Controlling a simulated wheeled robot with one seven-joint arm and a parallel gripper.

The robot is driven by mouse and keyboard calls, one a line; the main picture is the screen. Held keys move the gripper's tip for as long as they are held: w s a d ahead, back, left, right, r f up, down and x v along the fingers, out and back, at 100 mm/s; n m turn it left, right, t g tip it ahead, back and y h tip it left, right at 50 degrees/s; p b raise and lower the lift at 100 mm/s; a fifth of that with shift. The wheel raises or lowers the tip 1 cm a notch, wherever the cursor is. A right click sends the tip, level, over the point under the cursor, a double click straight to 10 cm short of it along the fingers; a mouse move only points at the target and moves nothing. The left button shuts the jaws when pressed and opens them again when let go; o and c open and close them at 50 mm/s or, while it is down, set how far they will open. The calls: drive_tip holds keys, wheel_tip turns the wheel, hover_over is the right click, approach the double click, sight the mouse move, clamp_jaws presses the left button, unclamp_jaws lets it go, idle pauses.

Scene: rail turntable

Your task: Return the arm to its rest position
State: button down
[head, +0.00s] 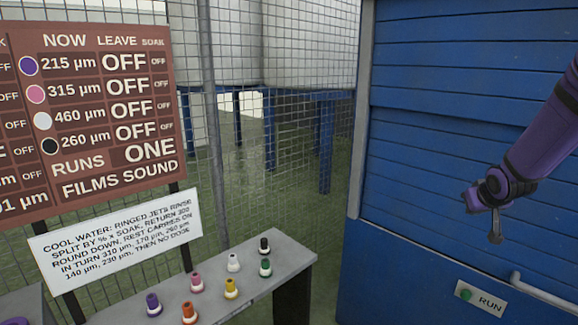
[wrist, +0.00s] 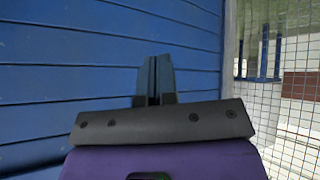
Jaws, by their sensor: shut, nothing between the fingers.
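My purple arm (head: 545,125) reaches in from the right edge of the head view, in front of the blue panelled wall. My gripper (head: 495,238) hangs at its end, pointing down, clear of the wall and above the RUN button plate. In the wrist view my gripper (wrist: 154,75) is shut, its two dark fingers together with nothing between them. The blue wall (wrist: 70,70) fills the left and middle of that view.
A grey bench (head: 270,262) carries several coloured knobs. A brown board (head: 90,180) and a white notice (head: 120,235) stand before a mesh fence (head: 290,180). A green RUN button (head: 466,295) and a pale handle (head: 540,291) are on the blue wall, lower right.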

drive_tip(key=s+a+r+g, duration=0.1)
drive_tip(key=s+a+r, duration=1.1)
drive_tip(key=s+r, duration=0.1)
drive_tip(key=s+a+r+y, duration=0.1)
drive_tip(key=s+a, duration=0.2)
drive_tip(key=s, duration=0.3)
drive_tip(key=s+a+r+g, duration=0.1)
drive_tip(key=s+a, duration=0.2)
drive_tip(key=s, duration=0.4)
drive_tip(key=s+a+r+n+g+y, duration=0.1)
drive_tip(key=s+a, duration=0.3)
drive_tip(key=s, duration=0.2)
drive_tip(key=shift+s+r+y, duration=0.2)
drive_tip(key=shift+s+y, duration=0.1)
drive_tip(key=shift+s, duration=0.05)
idle(3.2)
